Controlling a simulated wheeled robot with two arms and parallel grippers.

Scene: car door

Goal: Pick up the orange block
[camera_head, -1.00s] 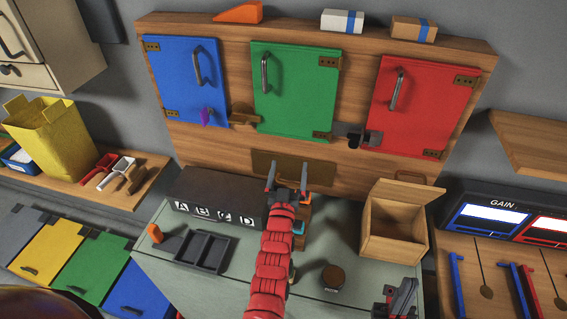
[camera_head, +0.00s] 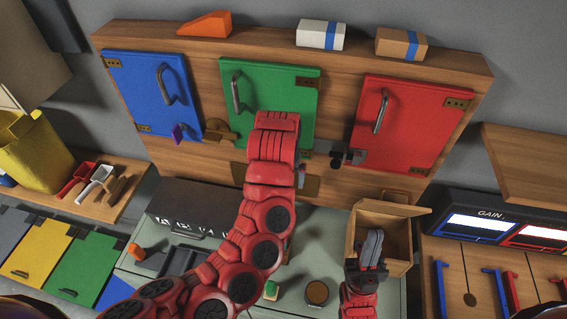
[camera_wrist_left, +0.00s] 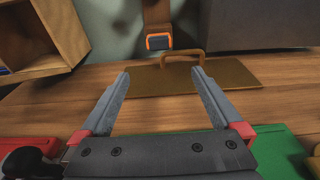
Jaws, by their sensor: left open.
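An orange wedge-shaped block (camera_head: 205,24) lies on top of the wooden cabinet, at its left end. A smaller orange piece (camera_head: 137,252) is at the left of the grey-green counter; I cannot tell which is the task's block. My left arm rises in front of the green door and hides its gripper in the head view. In the left wrist view, my left gripper (camera_wrist_left: 160,95) is open and empty.
The cabinet has blue, green and red doors (camera_head: 410,120). White (camera_head: 320,35) and brown (camera_head: 401,43) boxes stand on its top. The wooden box (camera_head: 400,210) sits on the counter's right, near a round brown knob (camera_head: 317,292). A handled brown panel (camera_wrist_left: 185,78) is near my left gripper.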

